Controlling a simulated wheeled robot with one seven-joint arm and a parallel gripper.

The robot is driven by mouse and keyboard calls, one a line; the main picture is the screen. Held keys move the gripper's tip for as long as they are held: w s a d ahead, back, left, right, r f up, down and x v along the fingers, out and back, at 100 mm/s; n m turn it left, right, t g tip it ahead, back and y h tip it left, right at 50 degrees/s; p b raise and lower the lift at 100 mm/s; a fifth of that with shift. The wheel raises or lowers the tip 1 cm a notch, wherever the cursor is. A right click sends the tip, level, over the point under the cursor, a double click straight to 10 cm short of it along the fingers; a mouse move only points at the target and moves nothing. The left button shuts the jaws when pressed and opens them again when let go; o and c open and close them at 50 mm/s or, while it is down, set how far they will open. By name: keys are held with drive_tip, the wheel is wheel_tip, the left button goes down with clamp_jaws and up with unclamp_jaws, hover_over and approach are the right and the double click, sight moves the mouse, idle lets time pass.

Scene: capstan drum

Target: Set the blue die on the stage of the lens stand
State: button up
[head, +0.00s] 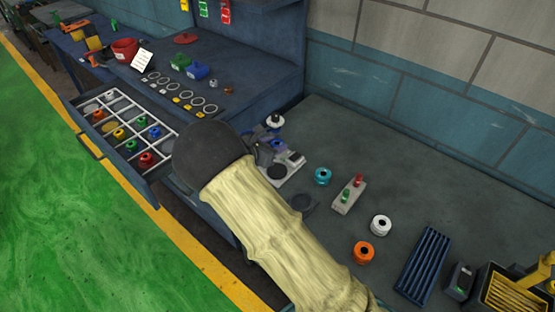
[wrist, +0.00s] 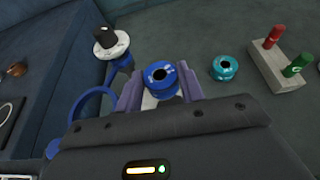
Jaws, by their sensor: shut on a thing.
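The blue die (wrist: 161,78) is a round ring with a dark centre hole. My gripper (wrist: 160,88) is shut on it, with a purple finger on each side. In the head view, my gripper (head: 272,146) is beside the lens stand (head: 294,160), partly hiding it. The stand has a pale base with dark discs and a white-and-black top piece, which also shows in the wrist view (wrist: 110,43). A blue ring (wrist: 92,106) shows left of the fingers. A pale surface shows below the die; I cannot tell whether the die touches the stage.
A teal die (head: 322,176), a block with red and green plugs (head: 348,196), a white die (head: 381,226) and an orange die (head: 363,252) stand to the right. An open drawer (head: 165,170) of coloured dies is left. Bare bench lies behind the teal die.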

drive_tip(key=shift+w, duration=0.2)
drive_tip(key=shift+r, duration=0.1)
drive_tip(key=shift+s, duration=0.1)
drive_tip(key=p, duration=0.1)
hover_over(274, 173)
wheel_tip(274, 173, down, 6)
drive_tip(key=shift+r, duration=0.1)
drive_tip(key=shift+f+p, duration=0.4)
drive_tip(key=shift+f, duration=1.7)
drive_tip(key=shift+f, duration=0.1)
